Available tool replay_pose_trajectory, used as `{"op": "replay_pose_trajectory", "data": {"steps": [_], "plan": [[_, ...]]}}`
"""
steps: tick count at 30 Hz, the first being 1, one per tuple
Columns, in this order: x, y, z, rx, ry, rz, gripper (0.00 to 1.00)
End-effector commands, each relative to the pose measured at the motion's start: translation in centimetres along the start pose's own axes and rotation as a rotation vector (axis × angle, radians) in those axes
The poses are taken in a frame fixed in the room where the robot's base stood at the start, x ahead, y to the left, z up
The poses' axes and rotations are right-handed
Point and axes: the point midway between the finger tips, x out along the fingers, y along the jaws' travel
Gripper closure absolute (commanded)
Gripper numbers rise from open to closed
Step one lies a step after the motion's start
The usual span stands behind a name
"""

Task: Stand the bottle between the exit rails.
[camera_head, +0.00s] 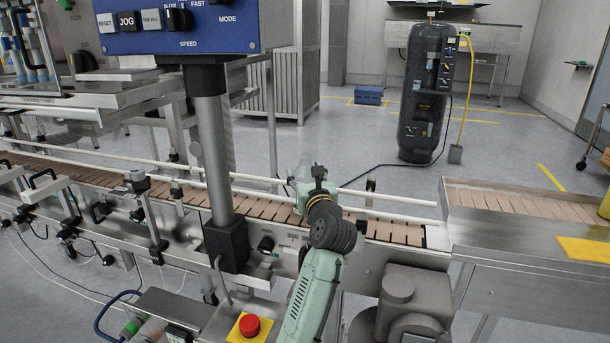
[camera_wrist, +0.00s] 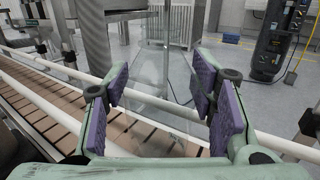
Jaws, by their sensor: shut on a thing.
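My gripper (camera_head: 304,186) is over the slatted conveyor belt (camera_head: 387,230) at its exit end. Its purple pads, open toward the far side in the wrist view (camera_wrist: 160,88), are shut on a clear bottle (camera_wrist: 150,68). The bottle is see-through and looks roughly upright; in the head view it is faint and mostly hidden behind my gripper. The white exit rails (camera_head: 390,197) run along both sides of the belt, and also show in the wrist view (camera_wrist: 45,104). I cannot tell whether the bottle's base touches the belt.
A grey post (camera_head: 212,150) carrying a blue control panel (camera_head: 170,28) stands left of my gripper. A red stop button (camera_head: 249,325) is in front. The belt right of my gripper is clear.

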Motion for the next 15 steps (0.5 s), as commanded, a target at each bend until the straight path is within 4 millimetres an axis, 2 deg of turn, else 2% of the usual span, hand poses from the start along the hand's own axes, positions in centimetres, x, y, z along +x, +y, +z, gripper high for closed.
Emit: {"op": "replay_pose_trajectory", "data": {"steps": [12,13,15], "plan": [[-0.04,0.02,-0.67,0.000,-0.001,0.000,0.81],[-0.04,0.01,-0.58,0.000,-0.001,0.000,0.47],[-0.04,0.01,-0.56,0.000,-0.001,0.000,0.42]]}}
